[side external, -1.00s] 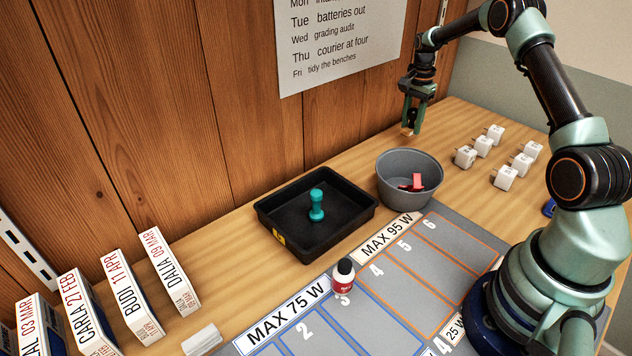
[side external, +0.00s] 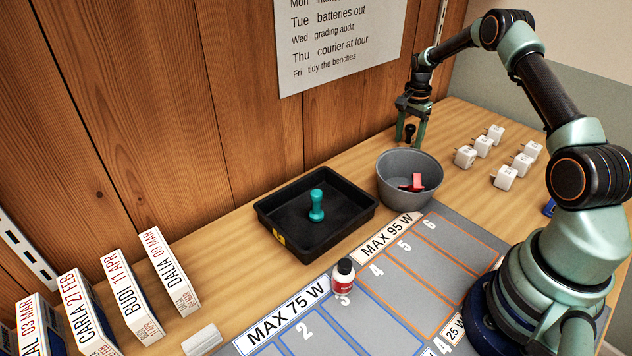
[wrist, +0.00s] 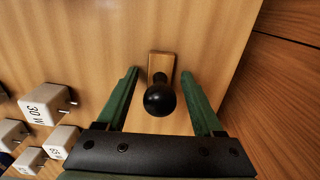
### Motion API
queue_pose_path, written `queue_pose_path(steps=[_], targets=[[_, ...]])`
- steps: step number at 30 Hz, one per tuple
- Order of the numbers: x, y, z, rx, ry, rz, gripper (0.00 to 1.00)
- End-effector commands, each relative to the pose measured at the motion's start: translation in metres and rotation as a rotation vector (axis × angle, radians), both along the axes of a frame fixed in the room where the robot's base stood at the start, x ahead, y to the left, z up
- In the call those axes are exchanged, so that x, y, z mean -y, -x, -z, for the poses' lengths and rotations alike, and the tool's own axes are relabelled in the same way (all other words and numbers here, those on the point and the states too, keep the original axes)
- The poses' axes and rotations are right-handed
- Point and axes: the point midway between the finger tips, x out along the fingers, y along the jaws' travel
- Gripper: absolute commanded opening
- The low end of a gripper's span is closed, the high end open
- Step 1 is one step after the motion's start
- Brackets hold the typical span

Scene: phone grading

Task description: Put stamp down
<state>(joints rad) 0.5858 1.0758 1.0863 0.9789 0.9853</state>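A stamp with a black round handle and a wooden base (wrist: 160,100) stands upright on the wooden table behind the grey bowl. Its black handle (side external: 409,130) shows in the side view; its base is hidden there behind the bowl. My gripper (side external: 410,141) is open and low around the stamp. In the wrist view my gripper's fingers (wrist: 160,72) stand apart on either side of it, with a gap at each side.
The grey bowl (side external: 392,191) holding a red item is just in front. Several white chargers (side external: 483,146) lie to the right. The wooden wall is close behind.

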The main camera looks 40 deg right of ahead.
Motion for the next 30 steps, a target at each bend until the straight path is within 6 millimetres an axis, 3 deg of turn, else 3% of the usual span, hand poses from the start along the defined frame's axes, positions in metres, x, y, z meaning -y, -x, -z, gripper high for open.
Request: queue_pose_path(steps=[11, 24, 30], targets=[[0.000, 0.000, -0.007, 0.001, 0.001, 0.000, 0.68], [0.000, 0.000, -0.090, 0.003, 0.002, 0.000, 0.68], [0.000, 0.000, -0.116, 0.002, 0.001, 0.000, 0.68]])
